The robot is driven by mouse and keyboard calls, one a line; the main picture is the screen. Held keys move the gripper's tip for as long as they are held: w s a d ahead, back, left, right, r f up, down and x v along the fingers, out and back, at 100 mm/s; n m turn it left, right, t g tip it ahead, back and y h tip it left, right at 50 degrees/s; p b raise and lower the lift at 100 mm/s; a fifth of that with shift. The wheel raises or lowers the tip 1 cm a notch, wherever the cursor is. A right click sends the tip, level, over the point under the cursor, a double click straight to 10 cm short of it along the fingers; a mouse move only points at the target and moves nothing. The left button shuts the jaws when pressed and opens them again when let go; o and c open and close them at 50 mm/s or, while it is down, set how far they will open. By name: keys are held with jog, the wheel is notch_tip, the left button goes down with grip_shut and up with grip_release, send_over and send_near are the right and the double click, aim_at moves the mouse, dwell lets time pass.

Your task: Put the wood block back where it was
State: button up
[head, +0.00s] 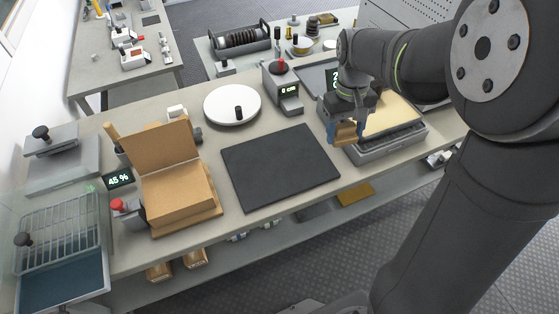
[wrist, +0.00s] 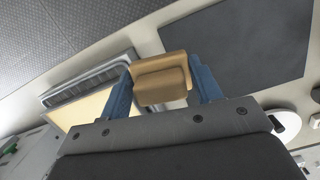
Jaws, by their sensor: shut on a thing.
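My gripper (head: 347,131) is at the right side of the bench, above the gap between the black mat and a grey case. Its blue fingers are shut on a tan wood block (head: 345,136). In the wrist view my gripper (wrist: 163,86) has one finger at each side of the wood block (wrist: 161,84). The block looks stepped, with a wider piece behind a smaller one. It appears held above the bench. The block's original place cannot be told from these frames.
The black mat (head: 280,166) lies bare mid-bench. The grey case (head: 385,148) with a pale tan top is at right. A white disc (head: 232,103) with a black knob stands behind the mat. A small display device (head: 283,88) is near it. An open cardboard box (head: 178,195) is at left.

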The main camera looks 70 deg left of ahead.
jog(key=s+n, duration=0.2)
jog(key=s, duration=0.3)
send_over(280, 164)
jog(key=f, duration=0.6)
jog(key=shift+a+f, duration=0.3)
jog(key=shift+f, duration=2.1)
jog(key=shift+f, duration=0.1)
jog(key=o, duration=1)
jog(key=r, duration=0.4)
jog(key=a+r, duration=0.1)
jog(key=r, duration=0.7)
jog(key=shift+a+r, duration=0.1)
jog(key=shift+a, duration=0.3)
